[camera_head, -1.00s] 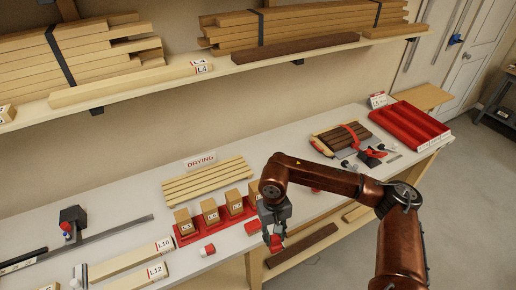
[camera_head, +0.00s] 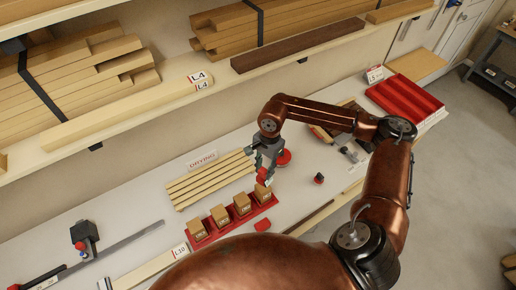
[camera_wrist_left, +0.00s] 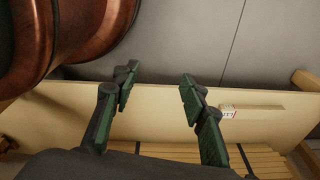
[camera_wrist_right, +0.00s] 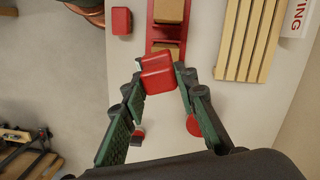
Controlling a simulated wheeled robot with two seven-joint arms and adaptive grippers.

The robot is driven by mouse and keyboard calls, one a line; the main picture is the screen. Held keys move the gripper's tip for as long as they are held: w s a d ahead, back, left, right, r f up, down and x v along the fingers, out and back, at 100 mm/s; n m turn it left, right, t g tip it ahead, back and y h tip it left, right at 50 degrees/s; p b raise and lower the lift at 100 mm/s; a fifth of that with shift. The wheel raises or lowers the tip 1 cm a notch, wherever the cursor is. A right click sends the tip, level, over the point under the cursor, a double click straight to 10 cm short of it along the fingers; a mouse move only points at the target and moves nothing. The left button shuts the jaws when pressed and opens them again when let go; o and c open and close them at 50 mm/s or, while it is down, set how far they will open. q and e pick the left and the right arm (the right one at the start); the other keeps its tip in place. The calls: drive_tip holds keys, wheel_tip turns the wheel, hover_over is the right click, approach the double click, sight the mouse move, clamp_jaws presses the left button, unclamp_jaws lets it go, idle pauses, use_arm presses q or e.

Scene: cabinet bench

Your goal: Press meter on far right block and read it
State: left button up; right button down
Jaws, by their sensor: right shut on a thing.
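The red moisture meter (camera_head: 264,175) is between the fingers of my right gripper (camera_head: 263,167), right above the far right block (camera_head: 263,193). The right wrist view shows the red meter (camera_wrist_right: 158,80) gripped at the fingertips, in front of the near end of the block row. I cannot tell whether it touches the block, and no reading is legible. Several wooden blocks stand in a red tray (camera_head: 213,239). My left gripper (camera_wrist_left: 158,82) is open and empty in the left wrist view, facing a shelf board; its fingers do not show in the head view.
Pale slats (camera_head: 205,180) lie behind the tray by a DRYING sign (camera_head: 202,160). A red piece (camera_wrist_right: 121,20) lies on the bench beside the tray. A ribbed red tray (camera_head: 405,97) stands at the far right. My copper arm covers the front of the bench.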

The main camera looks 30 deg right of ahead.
drive_tip(key=shift+w+d+r+m, duration=0.25)
drive_tip(key=shift+r+m, duration=0.05)
drive_tip(key=shift+w, duration=0.1)
drive_tip(key=shift+f, duration=0.7)
wheel_tip(320, 180, down, 4)
drive_tip(key=shift+r+b, duration=0.25)
drive_tip(key=shift+b, duration=0.3)
drive_tip(key=shift+f, duration=0.45)
use_arm(q)
drive_tip(key=shift+s+a+f, duration=0.1)
drive_tip(key=shift+s+f, duration=0.2)
drive_tip(key=shift+f, duration=0.15)
use_arm(e)
drive_tip(key=shift+f, duration=0.1)
use_arm(q)
drive_tip(key=shift+s, duration=0.4)
drive_tip(key=shift+f+b, duration=0.5)
drive_tip(key=shift+b, duration=0.1)
use_arm(e)
drive_tip(key=shift+f, duration=0.5)
